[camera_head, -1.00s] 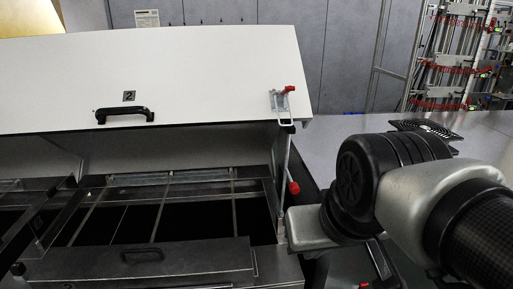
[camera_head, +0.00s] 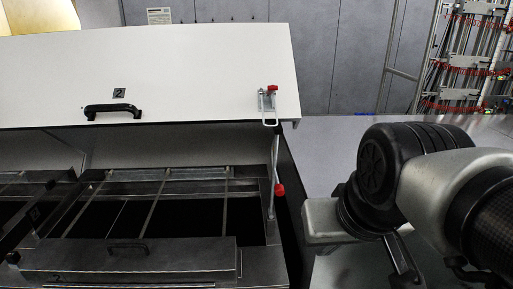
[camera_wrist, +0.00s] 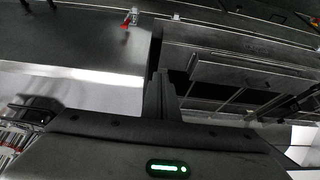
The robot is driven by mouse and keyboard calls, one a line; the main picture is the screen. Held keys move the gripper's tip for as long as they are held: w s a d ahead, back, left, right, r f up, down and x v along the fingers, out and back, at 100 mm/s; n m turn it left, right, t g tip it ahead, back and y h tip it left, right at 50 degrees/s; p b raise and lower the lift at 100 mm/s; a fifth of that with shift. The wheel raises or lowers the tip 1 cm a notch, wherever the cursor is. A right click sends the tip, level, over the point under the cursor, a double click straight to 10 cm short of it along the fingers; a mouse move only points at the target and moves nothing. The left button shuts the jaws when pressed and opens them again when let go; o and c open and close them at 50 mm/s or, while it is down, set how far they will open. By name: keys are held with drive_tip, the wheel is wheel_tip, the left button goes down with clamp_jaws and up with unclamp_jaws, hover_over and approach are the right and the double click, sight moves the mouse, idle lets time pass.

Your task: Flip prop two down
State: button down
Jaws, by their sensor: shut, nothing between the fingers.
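Lid two (camera_head: 180,75) is a white panel marked "2" with a black handle, and stands raised over its dark bay in the head view. Prop two (camera_head: 274,160) is a thin metal rod at the lid's right end. It has a red knob (camera_head: 278,190) low down and a bracket with a red tip at the top. It runs upright between the lid and the frame. My gripper (camera_wrist: 160,80) shows in the wrist view with its dark fingers together and empty.
A dark panel with a handle (camera_head: 128,248) lies in front of the bay. A grey flat surface (camera_head: 335,150) extends right of the dryer. Racks with red clamps (camera_head: 465,65) stand at the back right. A small red-tipped fitting (camera_wrist: 126,24) shows in the wrist view.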

drive_tip(key=w+d+r+y+b, duration=0.1)
drive_tip(key=w+d, duration=0.1)
drive_tip(key=w, duration=0.4)
drive_tip(key=w+d+r+y+b, duration=0.1)
drive_tip(key=w+d+y+b, duration=0.1)
drive_tip(key=w, duration=0.5)
drive_tip(key=w+d+r+g+y+b, duration=0.1)
drive_tip(key=w+d+r+y, duration=0.1)
drive_tip(key=w+d, duration=0.2)
drive_tip(key=w, duration=0.2)
drive_tip(key=shift+w+d+n, duration=0.15)
drive_tip(key=shift+w+n, duration=0.15)
drive_tip(key=shift+w, duration=0.05)
drive_tip(key=shift+f, duration=0.15)
drive_tip(key=x, duration=1)
drive_tip(key=shift+f+b, duration=0.15)
drive_tip(key=shift+b, duration=0.15)
drive_tip(key=a, duration=0.4)
drive_tip(key=shift+p, duration=0.3)
drive_tip(key=shift+w+a, duration=0.1)
drive_tip(key=shift+w, duration=0.05)
